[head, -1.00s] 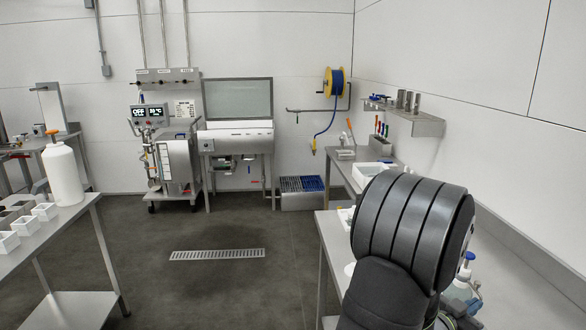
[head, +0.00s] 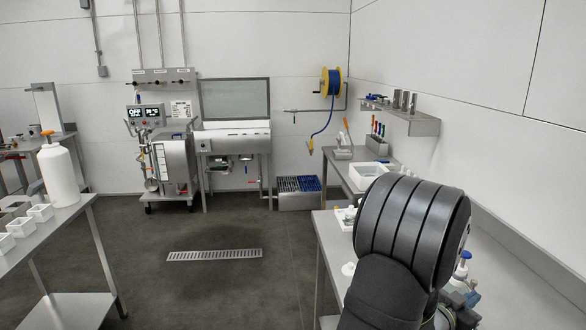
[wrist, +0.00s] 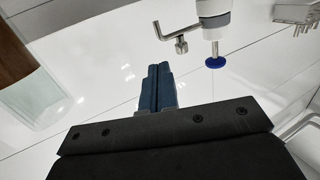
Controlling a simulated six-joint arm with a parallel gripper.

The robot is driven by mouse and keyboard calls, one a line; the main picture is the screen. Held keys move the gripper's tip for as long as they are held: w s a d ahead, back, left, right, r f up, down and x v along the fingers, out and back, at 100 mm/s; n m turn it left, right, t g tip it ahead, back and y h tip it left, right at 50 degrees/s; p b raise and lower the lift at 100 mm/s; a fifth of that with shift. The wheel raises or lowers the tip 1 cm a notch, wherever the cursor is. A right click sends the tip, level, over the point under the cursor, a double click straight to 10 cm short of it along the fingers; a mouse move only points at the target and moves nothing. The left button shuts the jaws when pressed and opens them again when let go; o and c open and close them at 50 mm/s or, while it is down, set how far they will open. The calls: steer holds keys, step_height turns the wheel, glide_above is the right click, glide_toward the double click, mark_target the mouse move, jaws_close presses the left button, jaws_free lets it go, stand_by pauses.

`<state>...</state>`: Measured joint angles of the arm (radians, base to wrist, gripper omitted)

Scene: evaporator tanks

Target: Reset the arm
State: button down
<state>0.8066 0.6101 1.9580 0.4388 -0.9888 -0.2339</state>
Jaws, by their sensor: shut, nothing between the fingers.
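My gripper (wrist: 158,72) shows in the wrist view, with its two blue-grey fingers pressed together and nothing between them. It points toward a white surface. In the head view my dark, ribbed arm fills the lower right, in front of the right-hand bench (head: 334,240); the fingers cannot be seen there.
In the wrist view a white cylinder with a blue disc (wrist: 215,62) and a metal bracket (wrist: 178,38) lie beyond the fingers. In the head view a white bottle (head: 60,172) stands on the left bench. The floor around the drain (head: 214,255) is clear.

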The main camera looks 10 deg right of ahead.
steer(key=w+a, duration=0.1)
steer(key=w, duration=0.4)
steer(key=s+f+v, duration=0.1)
steer(key=v, duration=1.3)
steer(key=s+d+n, duration=0.1)
steer(key=n, duration=0.3)
steer(key=s+d+n, duration=0.1)
steer(key=n, duration=0.3)
steer(key=s+d+n, duration=0.1)
steer(key=d+n, duration=0.1)
steer(key=n, duration=0.3)
steer(key=shift+d+r, duration=0.15)
steer(key=shift+r, duration=0.15)
